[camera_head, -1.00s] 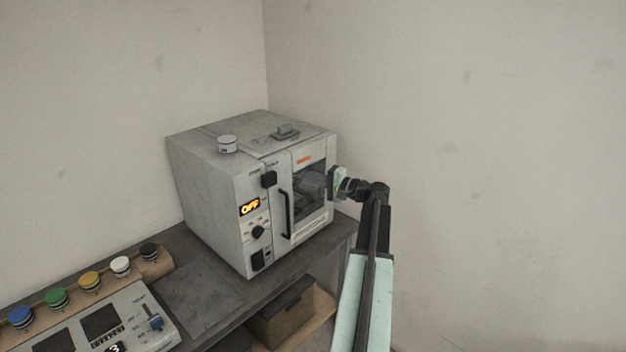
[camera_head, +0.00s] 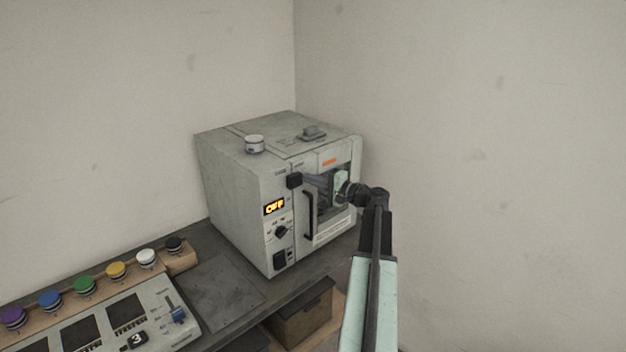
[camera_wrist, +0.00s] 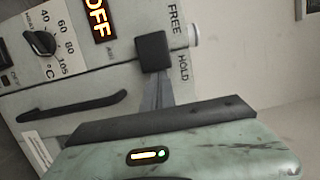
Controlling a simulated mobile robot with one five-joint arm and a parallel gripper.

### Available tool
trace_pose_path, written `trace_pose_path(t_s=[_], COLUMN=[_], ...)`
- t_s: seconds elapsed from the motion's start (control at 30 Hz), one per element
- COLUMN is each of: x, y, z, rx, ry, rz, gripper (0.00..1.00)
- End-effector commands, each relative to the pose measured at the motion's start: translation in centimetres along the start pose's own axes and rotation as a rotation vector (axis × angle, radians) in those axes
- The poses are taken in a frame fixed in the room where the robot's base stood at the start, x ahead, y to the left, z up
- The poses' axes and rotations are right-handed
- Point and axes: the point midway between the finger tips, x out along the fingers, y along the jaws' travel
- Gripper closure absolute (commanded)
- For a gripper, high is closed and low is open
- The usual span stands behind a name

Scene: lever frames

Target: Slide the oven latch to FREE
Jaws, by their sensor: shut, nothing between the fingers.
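The oven (camera_head: 245,185) stands on the bench and its display reads OFF. The black latch block (camera_head: 294,180) is at the top of its front, left of the door window. In the wrist view the latch (camera_wrist: 153,50) sits beside the FREE (camera_wrist: 175,20) and HOLD (camera_wrist: 183,68) labels, roughly level with the space between them; its exact setting is unclear. My gripper (camera_wrist: 157,82) is shut and empty, its tips right at the HOLD-side edge of the latch. I cannot tell whether they touch. In the head view my gripper (camera_head: 308,181) is in front of the door, just right of the latch.
The black door handle (camera_head: 308,215) is below my gripper. A dial (camera_head: 281,231) and switch (camera_head: 279,260) are on the oven's left front. A control panel (camera_head: 110,318) and several colored knobs are at lower left. A wall is close on the oven's right.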

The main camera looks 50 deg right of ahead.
Motion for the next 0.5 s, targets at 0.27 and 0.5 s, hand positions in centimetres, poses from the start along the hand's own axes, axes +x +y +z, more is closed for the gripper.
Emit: trace_pose_path(t_s=[0.27,0.5], x=[0.8,0.9], y=[0.0,0.0], z=[4.0,4.0], rx=[0.000,0.000], ry=[-0.002,-0.004], rz=[0.000,0.001], gripper=[1.00,1.00])
